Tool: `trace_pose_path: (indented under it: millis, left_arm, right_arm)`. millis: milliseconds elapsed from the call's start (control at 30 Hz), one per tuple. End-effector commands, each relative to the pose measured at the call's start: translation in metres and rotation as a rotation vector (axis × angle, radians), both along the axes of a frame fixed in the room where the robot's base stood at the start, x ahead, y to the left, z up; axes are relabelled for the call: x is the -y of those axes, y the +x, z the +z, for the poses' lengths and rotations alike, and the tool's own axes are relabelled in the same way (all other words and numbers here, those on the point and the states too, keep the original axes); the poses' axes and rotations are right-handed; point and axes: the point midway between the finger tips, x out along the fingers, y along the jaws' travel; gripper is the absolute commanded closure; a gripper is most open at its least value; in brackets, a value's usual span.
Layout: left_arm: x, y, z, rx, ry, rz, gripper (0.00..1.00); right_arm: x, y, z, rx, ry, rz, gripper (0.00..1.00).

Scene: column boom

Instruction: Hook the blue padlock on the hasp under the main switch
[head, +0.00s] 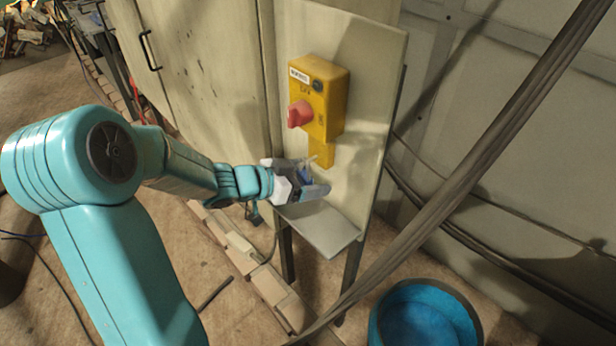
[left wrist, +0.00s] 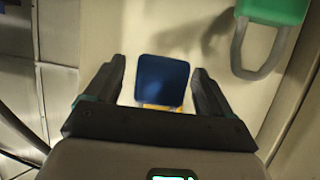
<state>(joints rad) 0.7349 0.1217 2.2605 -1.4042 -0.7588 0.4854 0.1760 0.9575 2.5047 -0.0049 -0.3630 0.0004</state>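The main switch (head: 331,98) is a yellow box with a red knob on an upright pale panel. The yellow hasp plate (head: 322,153) is just below it. My left gripper (head: 313,183) is in front of the panel, just under the hasp. In the left wrist view the blue padlock's body (left wrist: 162,80) shows between the two spread fingertips (left wrist: 158,72), with a pale gap at the left. A strip of the yellow hasp (left wrist: 165,108) shows at its lower edge. The padlock's shackle is hidden there; I cannot tell whether it passes through the hasp. My right gripper is out of view.
A green padlock (left wrist: 272,8) with a grey shackle is at the upper right of the left wrist view. A small shelf (head: 322,232) juts out below my gripper. A blue tub (head: 425,315) stands on the floor. Thick dark cables cross at the right.

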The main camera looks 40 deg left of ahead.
Motion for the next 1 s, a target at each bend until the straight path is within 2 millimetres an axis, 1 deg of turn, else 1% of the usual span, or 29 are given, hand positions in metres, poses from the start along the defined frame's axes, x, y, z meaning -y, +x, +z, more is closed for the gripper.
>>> trace_pose_path:
  millis: [67,167,267,500,600,700,833,1000]
  left_arm:
    - [0.000,-0.001,0.000,-0.001,0.000,0.000,0.17]
    - [-0.003,-0.007,0.004,0.001,0.002,0.003,0.17]
    - [-0.008,-0.023,0.011,0.001,0.002,0.006,0.17]
    - [-0.025,-0.080,0.036,-0.002,0.004,0.008,0.17]
    - [-0.031,-0.102,0.045,-0.003,0.004,0.007,0.17]
    - [-0.037,-0.120,0.052,-0.002,0.003,0.007,0.17]
    - [-0.041,-0.136,0.059,-0.001,0.001,0.004,0.17]
    - [-0.042,-0.144,0.062,0.000,0.000,0.000,0.17]
  right_arm:
    - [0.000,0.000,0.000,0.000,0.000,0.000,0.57]
    - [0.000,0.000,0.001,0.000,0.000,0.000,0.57]
    - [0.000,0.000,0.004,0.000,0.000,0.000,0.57]
    - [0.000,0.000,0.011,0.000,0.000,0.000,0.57]
    - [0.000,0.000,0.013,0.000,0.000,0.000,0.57]
    - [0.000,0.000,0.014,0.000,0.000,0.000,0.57]
    - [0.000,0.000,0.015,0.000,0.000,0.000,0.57]
    - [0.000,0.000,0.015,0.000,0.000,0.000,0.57]
